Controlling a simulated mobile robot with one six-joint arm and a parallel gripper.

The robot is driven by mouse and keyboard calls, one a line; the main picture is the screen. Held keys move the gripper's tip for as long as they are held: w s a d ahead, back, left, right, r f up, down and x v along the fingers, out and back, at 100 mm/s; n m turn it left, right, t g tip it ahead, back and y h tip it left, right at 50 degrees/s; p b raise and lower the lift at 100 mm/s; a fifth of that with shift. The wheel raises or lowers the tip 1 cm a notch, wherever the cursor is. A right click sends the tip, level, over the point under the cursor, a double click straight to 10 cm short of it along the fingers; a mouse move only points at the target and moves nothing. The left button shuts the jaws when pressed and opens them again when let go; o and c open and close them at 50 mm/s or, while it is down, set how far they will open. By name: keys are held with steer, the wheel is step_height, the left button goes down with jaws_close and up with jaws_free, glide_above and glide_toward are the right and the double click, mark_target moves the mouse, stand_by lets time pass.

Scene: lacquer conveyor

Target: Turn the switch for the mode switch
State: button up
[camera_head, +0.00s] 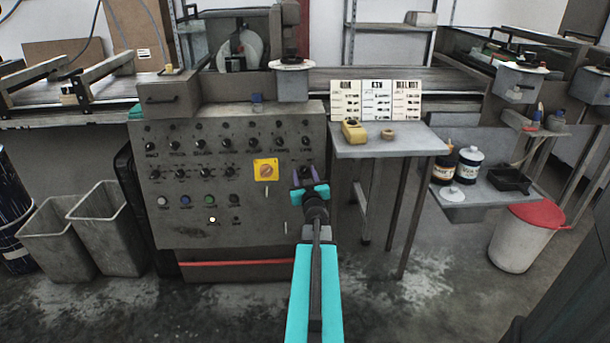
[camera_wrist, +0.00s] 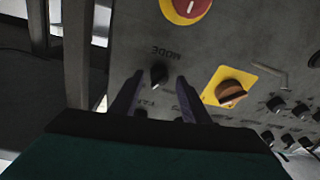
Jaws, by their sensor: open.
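The mode switch is a small black knob (camera_wrist: 158,74) with a light pointer mark, on the grey panel (camera_head: 215,118). An upside-down MODE label is beside it in the wrist view. My gripper (camera_head: 305,171) is open at the panel's right side. In the wrist view, its two dark fingers (camera_wrist: 160,77) stand on either side of the knob, with visible gaps between. Whether the fingertips touch the panel cannot be told. In the head view, my gripper largely hides the knob.
A yellow-plated rotary switch (camera_head: 265,170) is close left of my gripper. A red button with a yellow ring (camera_wrist: 187,8) is near the knob in the wrist view. Rows of other black knobs (camera_head: 226,144) fill the panel. A small side table (camera_head: 400,140) stands to the right.

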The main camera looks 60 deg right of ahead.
steer(key=shift+c, duration=0.3)
steer(key=c, duration=1)
steer(key=shift+d, duration=0.15)
